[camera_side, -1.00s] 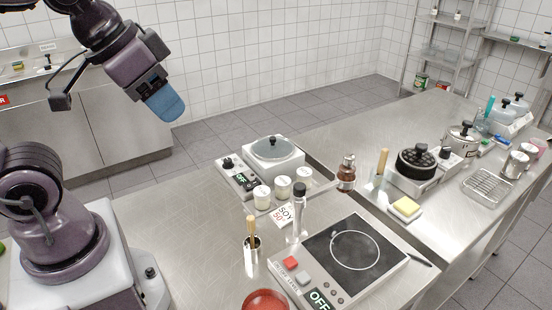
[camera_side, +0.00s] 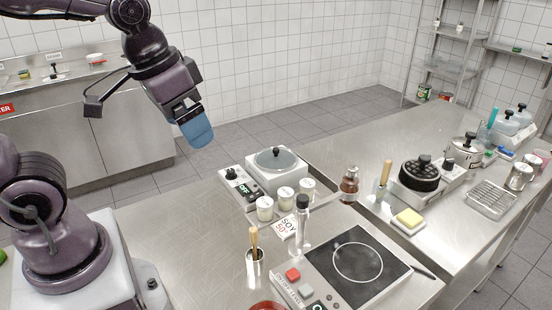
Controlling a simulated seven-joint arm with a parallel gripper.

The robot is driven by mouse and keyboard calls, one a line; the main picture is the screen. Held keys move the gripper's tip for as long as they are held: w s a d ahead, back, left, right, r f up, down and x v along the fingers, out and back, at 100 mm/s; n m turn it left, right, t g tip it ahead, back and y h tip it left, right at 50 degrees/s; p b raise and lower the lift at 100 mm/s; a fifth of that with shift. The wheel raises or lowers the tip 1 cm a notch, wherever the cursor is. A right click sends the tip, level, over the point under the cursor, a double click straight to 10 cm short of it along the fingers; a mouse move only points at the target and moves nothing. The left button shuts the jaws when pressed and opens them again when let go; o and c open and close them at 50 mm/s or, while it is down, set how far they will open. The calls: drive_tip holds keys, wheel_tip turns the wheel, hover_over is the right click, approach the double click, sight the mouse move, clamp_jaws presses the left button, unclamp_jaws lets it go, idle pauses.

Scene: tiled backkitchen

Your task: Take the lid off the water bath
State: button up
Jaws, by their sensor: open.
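The water bath (camera_side: 262,182) is a white box with a control panel at its left, on the steel counter in the middle of the view. Its round grey lid (camera_side: 286,161) lies on top with a black knob (camera_side: 276,151) in the middle. My gripper (camera_side: 197,134) has blue fingers and hangs in the air to the upper left of the water bath, apart from it. It is open, and I see nothing between the fingers. The gap between them is hidden from this side.
Several white-capped jars (camera_side: 285,197) stand close in front of the water bath, with a clear bottle (camera_side: 302,222) and a SOY card (camera_side: 286,228) nearby. A hot plate (camera_side: 357,262) lies further front. A brown bottle (camera_side: 349,184) stands to the right.

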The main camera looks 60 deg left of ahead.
drive_tip(key=w+a+f+n+g, duration=0.25)
drive_tip(key=w+a+f, duration=0.35)
drive_tip(key=w, duration=0.5)
drive_tip(key=n+t+y, duration=0.2)
drive_tip(key=n+y, duration=0.1)
drive_tip(key=n, duration=0.3)
approach(276, 150)
drive_tip(key=x, duration=0.4)
drive_tip(key=shift+s+a+f, duration=0.15)
drive_tip(key=shift+f, duration=0.1)
drive_tip(key=shift+w+x, duration=0.15)
drive_tip(key=shift+x, duration=1.15)
drive_tip(key=shift+w+x, duration=0.15)
drive_tip(key=shift+x, duration=1.15)
clamp_jaws()
